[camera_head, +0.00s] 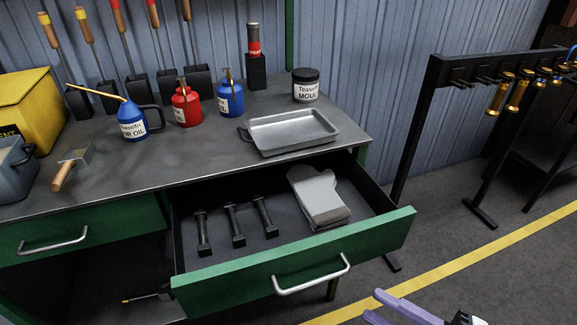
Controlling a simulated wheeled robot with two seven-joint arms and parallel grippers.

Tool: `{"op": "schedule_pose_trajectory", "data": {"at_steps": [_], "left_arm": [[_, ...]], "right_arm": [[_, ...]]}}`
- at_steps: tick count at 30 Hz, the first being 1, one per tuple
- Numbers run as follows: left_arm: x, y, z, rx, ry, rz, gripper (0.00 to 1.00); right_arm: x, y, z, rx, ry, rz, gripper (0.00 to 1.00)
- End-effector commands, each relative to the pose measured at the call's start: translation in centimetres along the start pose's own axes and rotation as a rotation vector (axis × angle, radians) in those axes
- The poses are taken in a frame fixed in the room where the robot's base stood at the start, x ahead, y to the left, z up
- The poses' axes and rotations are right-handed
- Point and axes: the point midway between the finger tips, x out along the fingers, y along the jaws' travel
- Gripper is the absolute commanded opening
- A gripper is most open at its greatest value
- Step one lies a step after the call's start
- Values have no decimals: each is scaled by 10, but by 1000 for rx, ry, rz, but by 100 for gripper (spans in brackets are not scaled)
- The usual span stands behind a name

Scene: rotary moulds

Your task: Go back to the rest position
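My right gripper (373,304) shows at the bottom right, in front of the open drawer and to the right of its handle. Its two purple fingers are apart with nothing visible between them. The rest of the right arm is mostly cut off by the lower edge. My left gripper is not in view. The green drawer (215,279) is pulled out, with a silver handle (312,275) on its front. Inside it lie a grey oven mitt (315,194) and several black dumbbell-shaped pieces (237,225).
The dark workbench (206,150) holds a metal tray (290,131), a black jar (305,85), a blue oil can (132,122), red and blue bottles and a yellow box (30,105). A black rack (420,120) stands right.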

Motion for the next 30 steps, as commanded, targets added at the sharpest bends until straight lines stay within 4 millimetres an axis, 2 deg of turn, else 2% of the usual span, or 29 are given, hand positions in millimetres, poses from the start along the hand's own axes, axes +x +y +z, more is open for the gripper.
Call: {"op": "schedule_pose_trajectory", "data": {"at_steps": [5,8,9,11,12,15,18,22,30], "left_arm": [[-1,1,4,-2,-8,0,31],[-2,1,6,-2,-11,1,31],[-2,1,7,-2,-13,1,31],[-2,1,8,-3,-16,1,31],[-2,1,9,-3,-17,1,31],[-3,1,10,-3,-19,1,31],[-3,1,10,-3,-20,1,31],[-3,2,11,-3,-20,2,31],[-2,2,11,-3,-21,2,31]], "right_arm": [[5,-17,47,290,-309,132,28],[-2,-53,75,554,-541,194,28],[-5,-73,81,665,-628,207,28],[-10,-103,85,823,-743,214,28],[-12,-123,83,920,-807,211,28],[-15,-164,72,1116,-929,188,28],[-15,-190,60,1238,-996,163,28],[-14,-202,53,1295,-1028,145,28],[-15,-202,53,1293,-1029,144,28]]}}
